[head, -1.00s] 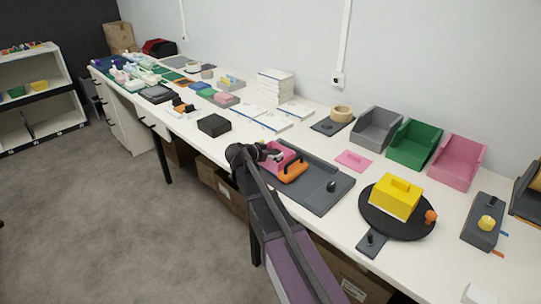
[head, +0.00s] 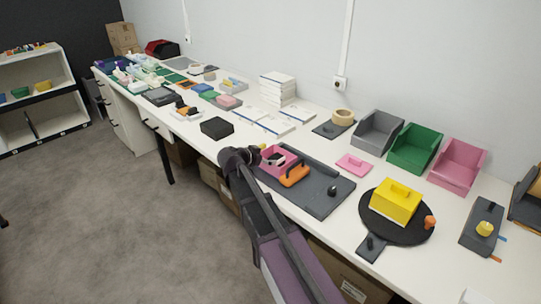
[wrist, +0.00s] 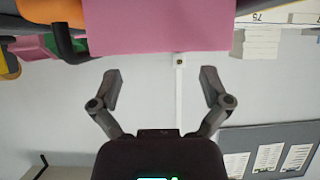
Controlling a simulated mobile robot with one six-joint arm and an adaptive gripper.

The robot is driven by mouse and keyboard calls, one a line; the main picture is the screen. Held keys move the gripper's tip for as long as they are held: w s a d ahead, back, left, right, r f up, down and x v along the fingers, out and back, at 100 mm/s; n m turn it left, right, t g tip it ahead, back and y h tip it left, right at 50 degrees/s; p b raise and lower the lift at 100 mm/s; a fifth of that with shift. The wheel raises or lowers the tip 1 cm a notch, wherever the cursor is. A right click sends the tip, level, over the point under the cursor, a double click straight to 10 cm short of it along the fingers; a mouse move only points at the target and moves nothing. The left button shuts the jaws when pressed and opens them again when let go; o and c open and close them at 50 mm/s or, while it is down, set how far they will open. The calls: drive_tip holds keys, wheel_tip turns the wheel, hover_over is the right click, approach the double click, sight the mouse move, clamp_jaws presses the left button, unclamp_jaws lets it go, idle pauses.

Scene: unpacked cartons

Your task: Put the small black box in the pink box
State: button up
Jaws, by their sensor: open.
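The black box (head: 216,128) is low and flat-topped and sits near the table's front edge in the head view. A small pink box (head: 269,169) sits on a dark grey tray, right of my arm's end; something dark shows in its opening, too small to make out. A larger pink open bin (head: 457,166) stands at the back right. My gripper (wrist: 161,88) is open and empty in the wrist view, its fingers spread against the wall. A large pink surface (wrist: 160,25) fills the top of that view, beyond the fingertips. In the head view my wrist hides the fingers.
The dark tray (head: 318,198) also carries an orange-handled item (head: 293,175). Green (head: 413,146) and grey (head: 377,132) bins stand beside the pink bin. A yellow box (head: 396,201) rests on a black round board. White table surface is clear around the black box.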

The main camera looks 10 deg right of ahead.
drive_tip(key=p+v, duration=0.3)
drive_tip(key=v, duration=0.4)
drive_tip(key=shift+s+a+r, duration=0.15)
drive_tip(key=shift+a, duration=0.05)
idle(0.3)
